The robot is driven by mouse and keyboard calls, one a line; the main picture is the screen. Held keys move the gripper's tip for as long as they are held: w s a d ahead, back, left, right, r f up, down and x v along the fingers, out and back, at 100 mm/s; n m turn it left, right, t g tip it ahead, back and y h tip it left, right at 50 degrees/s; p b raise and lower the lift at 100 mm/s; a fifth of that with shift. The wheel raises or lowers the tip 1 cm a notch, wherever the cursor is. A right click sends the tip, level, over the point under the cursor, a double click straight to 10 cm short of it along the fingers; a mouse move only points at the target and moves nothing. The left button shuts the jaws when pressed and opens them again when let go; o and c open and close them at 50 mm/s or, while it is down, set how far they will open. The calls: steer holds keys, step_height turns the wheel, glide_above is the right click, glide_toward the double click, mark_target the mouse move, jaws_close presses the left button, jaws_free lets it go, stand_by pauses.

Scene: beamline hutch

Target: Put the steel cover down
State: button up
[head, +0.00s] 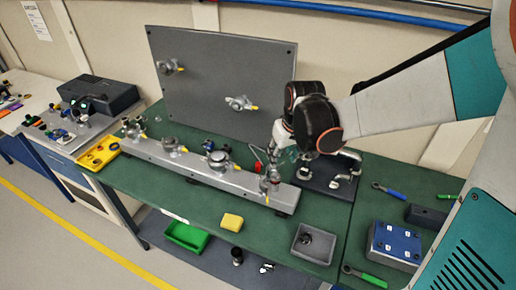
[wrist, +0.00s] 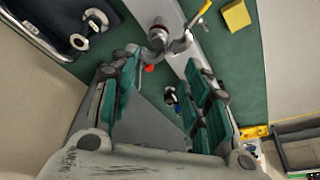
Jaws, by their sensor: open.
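My gripper (head: 280,158) is over the right part of the green bench, near the right end of the grey rail (head: 190,163). In the wrist view my gripper (wrist: 162,62) has its two green-padded fingers spread apart, with nothing held between them. A metal fitting (wrist: 160,34) on the rail shows just beyond the fingertips. A dark plate with metal clamps (head: 316,184) lies right of my gripper; it also shows in the wrist view (wrist: 104,42). I cannot tell which metal part is the steel cover.
A grey upright panel (head: 210,90) with two valve-like fittings stands behind. A yellow block (head: 232,222) and a grey tray (head: 314,243) holding a dark part are in front. Tools and a blue box (head: 394,243) lie right. Some green bench surface between is clear.

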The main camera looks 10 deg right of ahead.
steer(key=b, duration=0.1)
glide_above(276, 174)
steer(key=s, duration=0.2)
step_height(276, 174, down, 7)
steer(key=shift+b+x, duration=0.4)
steer(key=shift+x, duration=2.2)
steer(key=shift+d, duration=0.15)
steer(key=c, duration=1)
steer(key=shift+o, duration=0.2)
steer(key=shift+r, duration=0.15)
